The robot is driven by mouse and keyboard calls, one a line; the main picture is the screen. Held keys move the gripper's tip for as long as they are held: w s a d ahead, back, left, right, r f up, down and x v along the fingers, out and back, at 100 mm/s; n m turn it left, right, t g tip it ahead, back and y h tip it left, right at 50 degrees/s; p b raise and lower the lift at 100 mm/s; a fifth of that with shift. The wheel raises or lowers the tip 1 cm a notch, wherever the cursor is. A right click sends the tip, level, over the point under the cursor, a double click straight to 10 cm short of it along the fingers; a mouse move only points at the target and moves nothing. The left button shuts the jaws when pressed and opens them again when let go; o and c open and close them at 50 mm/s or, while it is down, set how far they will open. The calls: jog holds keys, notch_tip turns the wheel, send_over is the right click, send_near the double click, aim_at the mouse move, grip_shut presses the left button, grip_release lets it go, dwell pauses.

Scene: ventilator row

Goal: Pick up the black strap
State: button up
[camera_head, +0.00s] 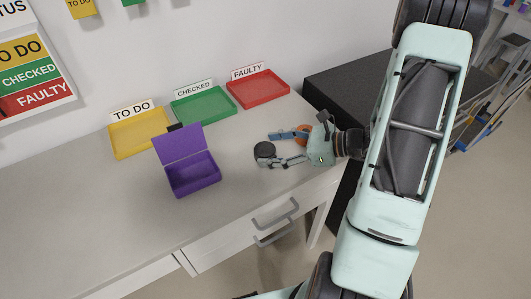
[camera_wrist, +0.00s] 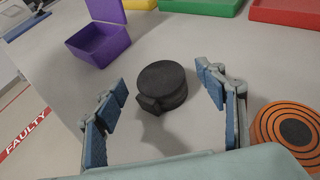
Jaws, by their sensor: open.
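The black strap, seen as a round dark coil (camera_wrist: 163,84) with a small block on its near side, lies on the grey table. In the head view the coil (camera_head: 264,149) is just left of my gripper (camera_head: 279,149). In the wrist view my gripper (camera_wrist: 163,95) is open, with one blue-padded finger on each side of the coil. Gaps show between both fingers and the coil, and nothing is held. I cannot tell how high the fingertips are above the table.
An orange and black ringed disc (camera_wrist: 288,128) lies close to the right finger. An open purple box (camera_head: 193,175) stands left. Yellow (camera_head: 140,152), green (camera_head: 204,119) and red (camera_head: 258,103) trays line the wall side. A small black piece (camera_head: 176,127) shows behind the box lid.

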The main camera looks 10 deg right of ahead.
jog(key=x, duration=0.2)
jog(key=shift+w+a+f, duration=0.1)
jog(key=shift+a+f, duration=0.1)
jog(key=shift+a, duration=0.05)
jog(key=c, duration=1.3)
